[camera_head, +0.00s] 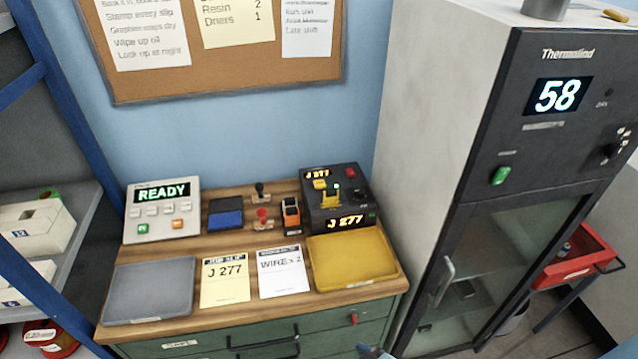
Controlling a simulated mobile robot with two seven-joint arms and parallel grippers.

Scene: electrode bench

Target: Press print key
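A white console (162,209) stands at the left back of the wooden bench. Its green display reads READY. Below the display are several small pale keys, a green key (143,228) and an orange key (177,223). A dark box (336,214) stands at the right back. It shows J 277 on two displays and has a yellow key (320,184), a red key (350,173) and a yellow lever part. The key legends are too small to read, so I cannot tell which one is print. Neither gripper shows clearly; a small blue-grey tip at the bottom edge is unidentified.
A blue pad (226,214), two stamps and an orange-black device (291,215) stand between the boxes. A grey tray (149,291), two paper cards and a yellow tray (353,260) lie in front. A tall cabinet (431,150) stands close on the right.

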